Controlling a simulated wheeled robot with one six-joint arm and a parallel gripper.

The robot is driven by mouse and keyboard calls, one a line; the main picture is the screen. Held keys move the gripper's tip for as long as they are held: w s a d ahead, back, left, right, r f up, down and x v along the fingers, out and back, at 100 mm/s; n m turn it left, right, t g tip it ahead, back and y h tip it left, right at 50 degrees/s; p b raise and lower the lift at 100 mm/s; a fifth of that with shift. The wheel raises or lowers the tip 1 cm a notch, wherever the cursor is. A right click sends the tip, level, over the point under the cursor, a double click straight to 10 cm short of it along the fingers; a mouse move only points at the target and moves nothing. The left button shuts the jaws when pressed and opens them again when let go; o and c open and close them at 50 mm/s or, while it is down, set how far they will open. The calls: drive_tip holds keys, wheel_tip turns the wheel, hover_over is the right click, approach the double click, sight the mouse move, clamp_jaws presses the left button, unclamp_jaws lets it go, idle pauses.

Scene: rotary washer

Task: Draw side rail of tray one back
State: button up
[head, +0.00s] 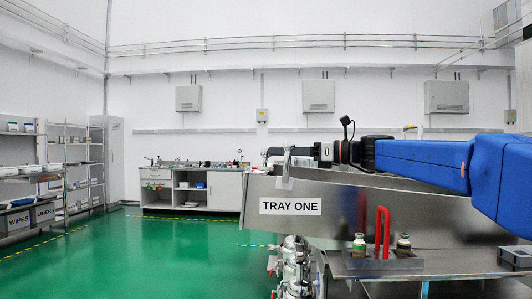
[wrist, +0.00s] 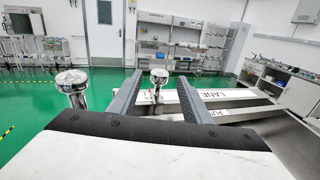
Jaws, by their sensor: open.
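Tray one (head: 345,205) is a steel tray with a "TRAY ONE" label (head: 290,206) on its side, right of centre in the head view. My gripper (wrist: 159,80) reaches over the tray from the right, and its two grey fingers are open. I cannot tell which part is the side rail; my arm hides part of the tray's top.
A red handle (head: 382,230) and two small vials (head: 359,242) (head: 404,242) stand on a ledge at the tray's front. Light bars marked with lettering (wrist: 218,97) lie right of the fingers. Shelves (head: 70,165) and a bench (head: 190,188) stand farther off; green floor is clear at left.

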sight(266, 151)
drive_tip(key=shift+x, duration=2.65)
